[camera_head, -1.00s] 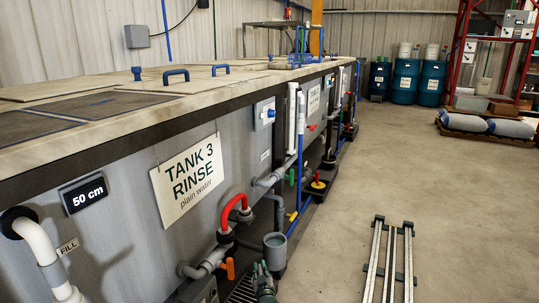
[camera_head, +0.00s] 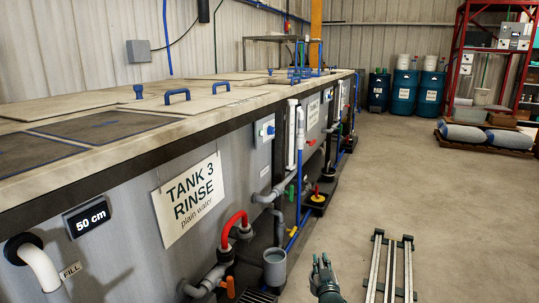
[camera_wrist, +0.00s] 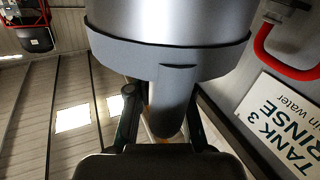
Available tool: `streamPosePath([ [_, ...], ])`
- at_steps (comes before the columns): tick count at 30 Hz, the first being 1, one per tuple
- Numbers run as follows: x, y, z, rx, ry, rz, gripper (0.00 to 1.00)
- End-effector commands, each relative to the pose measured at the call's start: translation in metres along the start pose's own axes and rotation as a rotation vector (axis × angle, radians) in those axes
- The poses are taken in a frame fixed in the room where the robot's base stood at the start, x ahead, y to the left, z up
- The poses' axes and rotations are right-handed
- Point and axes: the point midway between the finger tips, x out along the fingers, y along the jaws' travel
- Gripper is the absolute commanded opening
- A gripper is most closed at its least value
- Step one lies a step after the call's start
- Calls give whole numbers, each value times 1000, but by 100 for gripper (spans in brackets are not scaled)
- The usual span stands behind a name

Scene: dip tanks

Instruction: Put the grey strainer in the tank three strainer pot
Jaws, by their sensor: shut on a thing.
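My gripper (camera_head: 323,264) shows low in the head view, to the right of the tank three pipework and above the floor. In the wrist view my gripper (camera_wrist: 160,112) is shut on the stem-like handle of a large, smooth grey cylinder with a raised band, which I take as the grey strainer (camera_wrist: 172,22). In the head view I cannot make out the strainer at my gripper. A grey round pot (camera_head: 274,270), seemingly the tank three strainer pot, stands beside the pipes, left of and apart from my gripper. Its inside cannot be made out clearly.
The tank three sign (camera_head: 188,200) hangs on the tank wall. A red curved handle (camera_head: 234,224) and grey pipes stick out beside the pot. A metal rail frame (camera_head: 391,268) lies on the floor to the right. Open floor lies beyond it.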

Motion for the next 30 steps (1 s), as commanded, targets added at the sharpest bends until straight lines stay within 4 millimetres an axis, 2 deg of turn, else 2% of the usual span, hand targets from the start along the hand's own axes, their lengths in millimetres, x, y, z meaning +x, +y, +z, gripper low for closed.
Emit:
streamPosePath([
  [1,0,3,-18,0,1,0,0],
  [30,0,46,-233,0,1,-1,0],
])
